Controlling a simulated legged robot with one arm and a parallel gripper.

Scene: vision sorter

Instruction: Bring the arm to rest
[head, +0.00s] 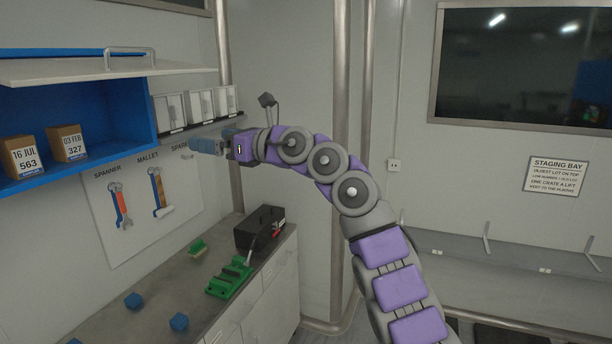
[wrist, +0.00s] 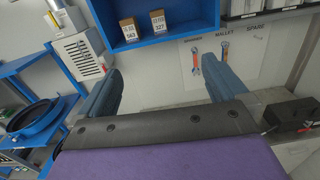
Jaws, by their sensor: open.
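My gripper (head: 208,140) is at the end of my purple and grey arm, which reaches up and bends over to the left in the head view. It is held in the air above the counter, in front of the tool board. In the wrist view my gripper (wrist: 160,75) shows two blue-grey fingers wide apart with nothing between them. Its fingers point toward the wall with the blue cabinet.
A blue cabinet (head: 100,108) with a raised door holds two boxes. The tool board (head: 135,235) hangs below. The counter (head: 160,285) bears blue blocks, a green fixture (head: 230,278) and a black toolbox (head: 260,230). Pipes (head: 343,150) stand close behind my arm.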

